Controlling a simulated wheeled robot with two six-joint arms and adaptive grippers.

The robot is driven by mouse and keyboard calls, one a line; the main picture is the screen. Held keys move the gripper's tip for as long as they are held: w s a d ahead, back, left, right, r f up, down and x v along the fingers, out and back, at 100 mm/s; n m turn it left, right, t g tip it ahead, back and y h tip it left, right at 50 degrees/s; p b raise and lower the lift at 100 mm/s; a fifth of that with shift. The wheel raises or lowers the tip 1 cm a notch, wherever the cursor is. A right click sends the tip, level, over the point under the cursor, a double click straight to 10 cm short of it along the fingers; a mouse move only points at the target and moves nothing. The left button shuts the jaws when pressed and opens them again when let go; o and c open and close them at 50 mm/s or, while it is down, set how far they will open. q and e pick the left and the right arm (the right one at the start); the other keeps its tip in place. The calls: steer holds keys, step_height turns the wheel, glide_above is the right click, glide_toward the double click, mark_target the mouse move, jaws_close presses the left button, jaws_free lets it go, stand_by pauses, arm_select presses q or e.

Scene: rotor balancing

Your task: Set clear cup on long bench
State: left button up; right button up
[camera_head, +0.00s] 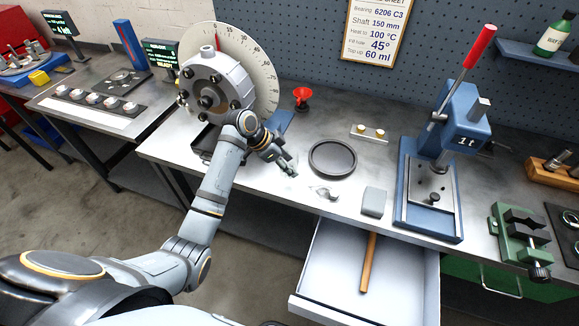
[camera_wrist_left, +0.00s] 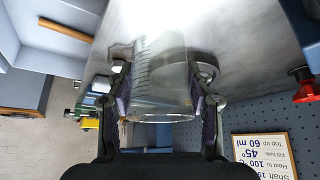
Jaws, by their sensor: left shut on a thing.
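In the left wrist view, the left gripper (camera_wrist_left: 160,103) is shut on the clear cup (camera_wrist_left: 160,85), a see-through beaker with graduation marks, with a finger on each side. In the head view the cup is hard to make out; a small shiny patch shows on the bench right of the fingertips. I cannot tell whether the cup touches the bench. My right gripper is not in view.
The blue press (camera_head: 430,190) stands to the right. An open drawer (camera_head: 330,275) juts out below, holding a wooden-handled tool (camera_head: 369,262).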

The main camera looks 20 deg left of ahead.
arm_select(q)
steer(key=shift+w+a+f, duration=0.25)
steer(key=shift+w+f, duration=0.55)
steer(key=shift+f, duration=0.25)
step_height(320, 180, down, 2)
steer(key=shift+f+p, duration=0.25)
steer(key=shift+p, duration=0.5)
steer(key=shift+f, duration=0.3)
steer(key=shift+f, duration=0.2)
steer(key=o, duration=1.1)
steer(key=shift+o, duration=0.2)
steer(key=shift+r, duration=0.2)
